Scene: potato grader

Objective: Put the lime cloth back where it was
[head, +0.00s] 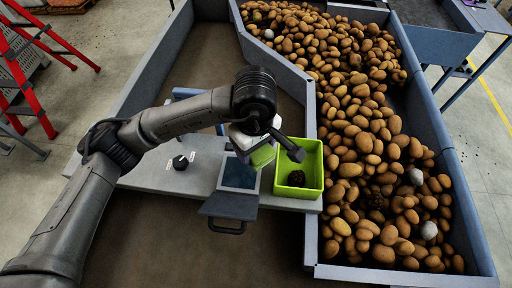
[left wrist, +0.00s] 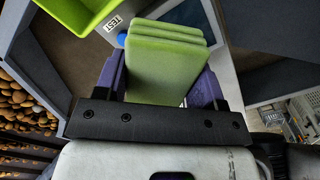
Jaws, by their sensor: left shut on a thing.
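The lime cloth (left wrist: 165,62) is a folded, layered pad. My left gripper (left wrist: 165,85) is shut on it, with a purple finger on each side in the left wrist view. In the head view my left gripper (head: 258,150) is over the control panel (head: 150,172), just left of the lime bin, and part of the cloth (head: 263,156) shows below it. I cannot tell whether the cloth touches the panel. My right gripper is in neither view.
The lime bin (head: 310,183) holds a dark clod (head: 296,178). A small screen (head: 238,174), a black knob (head: 180,162) and a dark handled flap (head: 229,207) are close by. Many potatoes (head: 350,130) fill the trough to the right. A blue button (left wrist: 121,40) is beside the cloth.

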